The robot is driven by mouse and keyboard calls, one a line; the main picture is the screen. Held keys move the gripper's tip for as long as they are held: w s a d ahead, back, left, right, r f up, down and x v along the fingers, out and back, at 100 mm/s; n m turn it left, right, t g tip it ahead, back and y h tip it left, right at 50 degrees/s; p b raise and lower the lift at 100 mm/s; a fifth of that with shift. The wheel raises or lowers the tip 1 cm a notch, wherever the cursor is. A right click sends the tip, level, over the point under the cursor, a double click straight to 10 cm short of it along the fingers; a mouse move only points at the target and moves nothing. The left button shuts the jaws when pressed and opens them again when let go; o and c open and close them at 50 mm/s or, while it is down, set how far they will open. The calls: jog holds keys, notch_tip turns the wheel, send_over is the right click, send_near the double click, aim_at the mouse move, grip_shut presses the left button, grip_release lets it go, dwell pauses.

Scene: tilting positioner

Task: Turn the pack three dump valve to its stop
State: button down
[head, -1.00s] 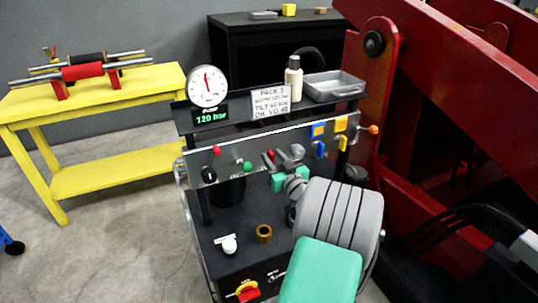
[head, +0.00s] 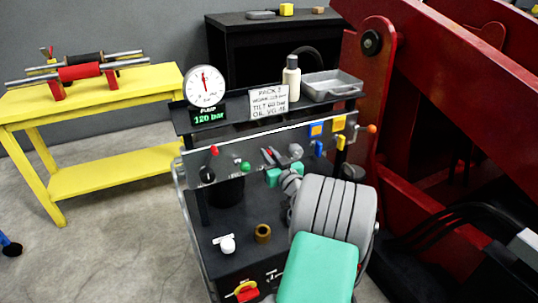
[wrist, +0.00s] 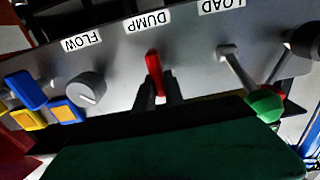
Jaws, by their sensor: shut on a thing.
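The pack three dump valve has a red handle (wrist: 154,72) on the grey panel under the DUMP label (wrist: 147,24). In the wrist view my gripper (wrist: 158,92) has its dark fingers on either side of this handle and is shut on it. The handle points nearly straight along the picture's vertical. In the head view the red handle (head: 267,155) shows just beyond my gripper (head: 272,164), partly hidden by it. The PACK 3 sign (head: 268,102) stands above the panel. The gauge (head: 205,86) sits over a display reading 120 bar (head: 209,118).
A grey FLOW knob (wrist: 86,88) and the LOAD lever with a green grip (wrist: 264,104) flank the handle. Blue and yellow levers (wrist: 25,90) sit farther left in the wrist view. A bottle (head: 292,78) and metal tray (head: 333,87) stand on the shelf.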

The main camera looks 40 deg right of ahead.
jog(key=shift+m, duration=0.3)
jog(key=m, duration=0.4)
jog(key=shift+s+d+f, duration=0.1)
jog(key=shift+d, duration=0.2)
jog(key=shift+s+d+f+m+p, duration=0.2)
jog(key=shift+m+p, duration=0.45)
jog(key=shift+m, duration=1.6)
jog(key=shift+w+d+f+m+p, duration=0.15)
jog(key=shift+f+m+p, duration=0.35)
jog(key=shift+m, duration=1.7)
jog(key=shift+s+d+f+m+p, duration=0.15)
jog(key=shift+m+p, duration=0.65)
jog(key=shift+m, duration=1.45)
jog(key=c, duration=1.4)
grip_release()
jog(key=shift+c, duration=0.2)
